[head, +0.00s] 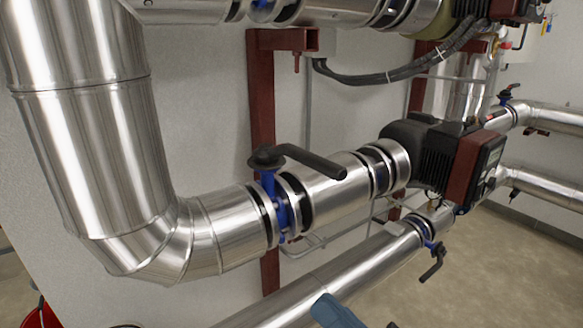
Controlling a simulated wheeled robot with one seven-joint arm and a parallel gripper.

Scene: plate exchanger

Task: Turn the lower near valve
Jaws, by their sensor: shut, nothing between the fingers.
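One valve with a black lever handle (312,162) and a blue body (269,190) sits on the near silver pipe, just after its elbow. The lever points right and slightly down, roughly along the pipe. A second, lower valve with a black handle (433,264) and a blue neck (428,237) sits on the lower silver pipe (340,283), its handle hanging down. I cannot tell for sure which one the task names. My gripper's fingers do not show; a blue-grey piece (336,312), apparently part of my arm, shows at the bottom edge, apart from both handles in the picture.
A black and dark red pump (445,160) sits on the near pipe, right of the first valve. A big silver elbow pipe (110,130) fills the left. A dark red post (262,110) stands behind. Another valve handle (507,91) shows far right. Floor is bare at lower right.

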